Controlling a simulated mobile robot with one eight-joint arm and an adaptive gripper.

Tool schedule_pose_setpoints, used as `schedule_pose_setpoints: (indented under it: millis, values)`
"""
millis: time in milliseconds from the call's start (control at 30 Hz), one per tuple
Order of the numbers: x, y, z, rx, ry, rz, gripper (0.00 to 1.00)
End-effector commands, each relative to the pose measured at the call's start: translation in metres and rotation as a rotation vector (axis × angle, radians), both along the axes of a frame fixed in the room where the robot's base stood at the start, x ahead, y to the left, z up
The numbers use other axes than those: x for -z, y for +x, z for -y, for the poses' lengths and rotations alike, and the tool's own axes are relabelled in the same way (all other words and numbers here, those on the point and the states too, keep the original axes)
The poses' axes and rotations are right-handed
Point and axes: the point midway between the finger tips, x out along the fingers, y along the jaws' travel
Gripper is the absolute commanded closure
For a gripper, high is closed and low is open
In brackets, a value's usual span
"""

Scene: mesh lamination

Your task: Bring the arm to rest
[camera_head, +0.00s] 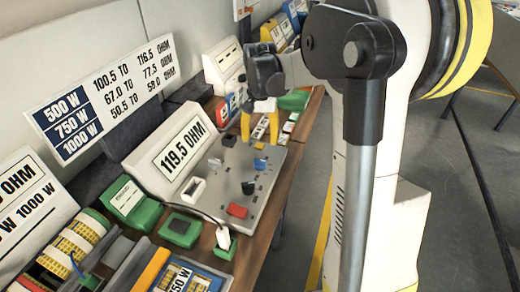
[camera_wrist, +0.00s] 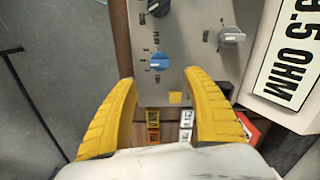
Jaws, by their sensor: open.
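My gripper (camera_head: 259,128) has two yellow fingers spread apart, with nothing between the tips. It is over the far end of a grey metal control panel (camera_head: 215,218) on the bench. In the wrist view my gripper (camera_wrist: 160,78) points at the panel (camera_wrist: 197,30), with a blue knob (camera_wrist: 160,61) just beyond and between the fingertips. The blue knob (camera_head: 260,163) also shows in the head view, apart from the fingers. A grey knob (camera_wrist: 232,37) and a black knob (camera_wrist: 158,8) are also on the panel.
A display reading 119.5 OHM (camera_head: 182,152) stands left of the panel. A red piece (camera_head: 237,210) sits on the panel, and a green box (camera_head: 180,229) stands near its front. Small modules and boxes crowd the bench's far end. Grey floor (camera_head: 300,215) lies open to the right.

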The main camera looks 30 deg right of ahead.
Motion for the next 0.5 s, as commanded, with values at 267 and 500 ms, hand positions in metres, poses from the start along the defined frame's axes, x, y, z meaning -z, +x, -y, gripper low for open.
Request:
schedule_pose_setpoints:
  millis: [267,500]
  values:
    - [-0.0095,-0.0002,-0.0001,0.0,0.0,0.0,0.42]
    - [-0.0091,-0.0002,-0.0001,0.0,0.0,0.0,0.42]
